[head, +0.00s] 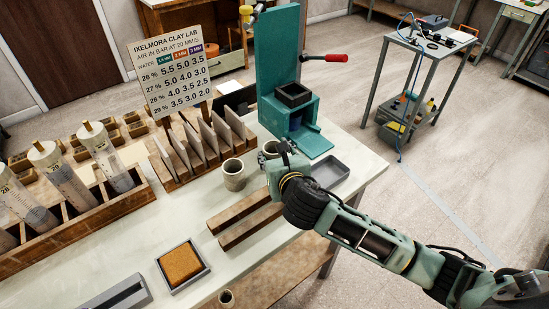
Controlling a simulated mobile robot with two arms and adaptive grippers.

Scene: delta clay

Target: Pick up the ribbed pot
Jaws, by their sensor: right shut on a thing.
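My right gripper (284,150) reaches in from the lower right, over the bench in front of the teal press. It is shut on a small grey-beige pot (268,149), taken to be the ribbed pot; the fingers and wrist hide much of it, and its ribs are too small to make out. I cannot tell whether its base touches the bench. A similar pale pot (233,175) stands upright to the left, apart from the gripper. My left gripper is not in view.
The teal press (278,60) with a red-tipped lever stands just behind. A grey tray (330,172) lies right of the gripper. Wooden bars (245,222) lie in front. A slotted rack (200,150), a sponge tray (183,266) and a small cup (226,298) also occupy the bench.

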